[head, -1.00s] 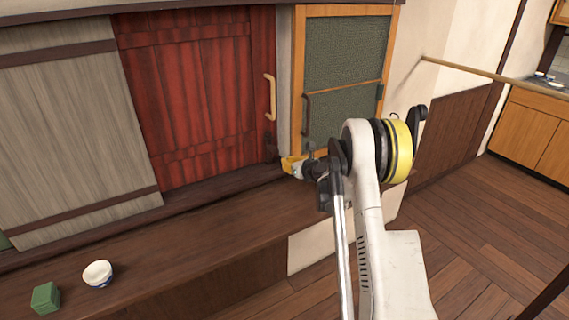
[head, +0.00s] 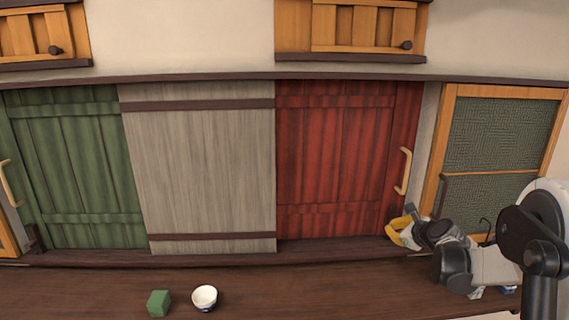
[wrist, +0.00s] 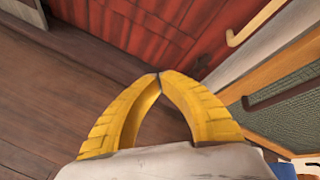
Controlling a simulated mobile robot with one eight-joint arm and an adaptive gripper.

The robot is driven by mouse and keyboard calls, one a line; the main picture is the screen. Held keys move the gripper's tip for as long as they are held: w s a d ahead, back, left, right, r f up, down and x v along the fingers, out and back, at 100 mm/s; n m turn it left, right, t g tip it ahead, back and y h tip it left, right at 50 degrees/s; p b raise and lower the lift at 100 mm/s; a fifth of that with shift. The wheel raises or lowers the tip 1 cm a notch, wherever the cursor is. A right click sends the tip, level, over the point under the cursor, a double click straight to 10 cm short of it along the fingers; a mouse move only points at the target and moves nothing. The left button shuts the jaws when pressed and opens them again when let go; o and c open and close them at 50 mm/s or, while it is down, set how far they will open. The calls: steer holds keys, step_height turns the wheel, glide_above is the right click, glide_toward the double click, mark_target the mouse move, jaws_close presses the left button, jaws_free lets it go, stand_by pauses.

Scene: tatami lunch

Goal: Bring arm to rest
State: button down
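My gripper (head: 400,228) is at the right side of the head view, low in front of the right edge of the red door (head: 340,160). In the wrist view, the yellow fingers of my gripper (wrist: 158,76) meet at their tips with nothing between them. My arm reaches in from the right edge of the head view. The fingers point toward the foot of the red door (wrist: 140,35), above dark wood.
A green block (head: 159,303) and a white bowl (head: 204,297) stand on the dark wooden ledge (head: 90,290). A grey panel (head: 205,165) and a green door (head: 75,165) are to the left. A mesh-panelled door (head: 500,130) with a wooden frame is on the right.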

steer(key=s+a+r+n+g, duration=0.1)
steer(key=s+a+r+n, duration=0.3)
steer(key=s+a+n, duration=0.4)
steer(key=s+a+r+n+g, duration=0.2)
steer(key=s+a+r+n, duration=0.3)
steer(key=s, duration=0.6)
steer(key=s+a+f+n+g+h, duration=0.1)
steer(key=s+a+f+n, duration=0.1)
steer(key=s+n, duration=0.5)
steer(key=s+a+f+n+g, duration=0.1)
steer(key=s+n, duration=0.6)
steer(key=s, duration=0.8)
step_height(320, 180, down, 2)
steer(key=shift+s+a+f+h, duration=0.25)
steer(key=shift+a+h, duration=0.15)
steer(key=shift+a, duration=0.1)
